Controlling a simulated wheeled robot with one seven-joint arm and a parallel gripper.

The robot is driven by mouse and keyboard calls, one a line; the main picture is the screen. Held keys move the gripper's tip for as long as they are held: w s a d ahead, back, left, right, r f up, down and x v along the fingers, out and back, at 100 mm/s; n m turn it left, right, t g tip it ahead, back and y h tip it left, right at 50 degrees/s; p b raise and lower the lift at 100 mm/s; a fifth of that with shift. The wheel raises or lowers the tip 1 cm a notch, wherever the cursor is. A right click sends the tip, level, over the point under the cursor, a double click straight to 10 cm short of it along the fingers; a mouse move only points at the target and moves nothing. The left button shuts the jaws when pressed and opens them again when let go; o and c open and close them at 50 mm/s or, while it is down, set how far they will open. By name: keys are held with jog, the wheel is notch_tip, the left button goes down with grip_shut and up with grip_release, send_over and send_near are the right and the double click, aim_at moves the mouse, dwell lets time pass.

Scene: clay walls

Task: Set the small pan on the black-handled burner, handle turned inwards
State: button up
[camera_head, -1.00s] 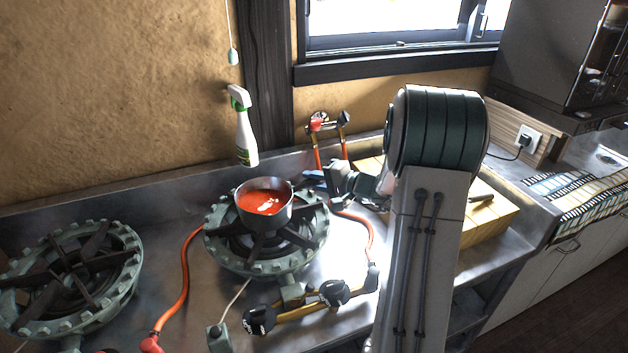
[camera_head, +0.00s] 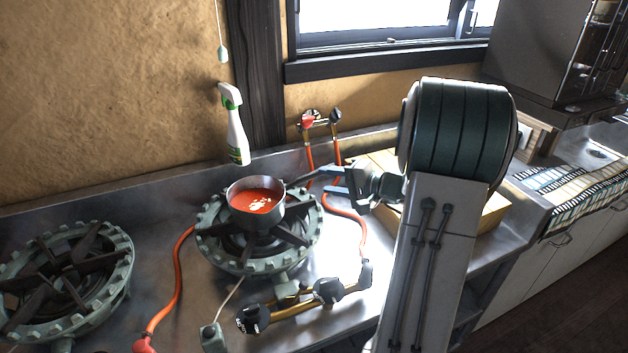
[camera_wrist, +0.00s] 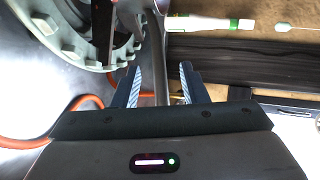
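The small pan (camera_head: 240,213), holding red soup, sits upright on the grate of the green burner (camera_head: 213,250). The pan's dark handle (camera_head: 303,177) points right and slightly back. My gripper (camera_head: 327,180) is to the right of the pan, at the handle's outer end. Its blue fingers are apart. In the wrist view the handle (camera_wrist: 160,50) runs between the open fingertips (camera_wrist: 160,72), with gaps on both sides. The exact end of the handle is hidden.
A second burner (camera_head: 70,270) with an empty grate is at the left. A spray bottle (camera_head: 235,125) is by the wall behind. Orange hoses (camera_head: 178,285) cross the steel counter. A wooden box (camera_head: 493,212) is behind my arm at the right.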

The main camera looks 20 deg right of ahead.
jog(key=s+a+n+g+y, duration=0.1)
jog(key=s+a+n+g, duration=0.5)
jog(key=s+a, duration=0.55)
jog(key=s+a+n+g+h, duration=0.4)
jog(key=s+h, duration=0.5)
jog(key=s, duration=0.3)
jog(key=shift+s+a+f+n, duration=0.25)
jog(key=shift+a+f+n, duration=0.15)
jog(key=shift+a+n, duration=0.1)
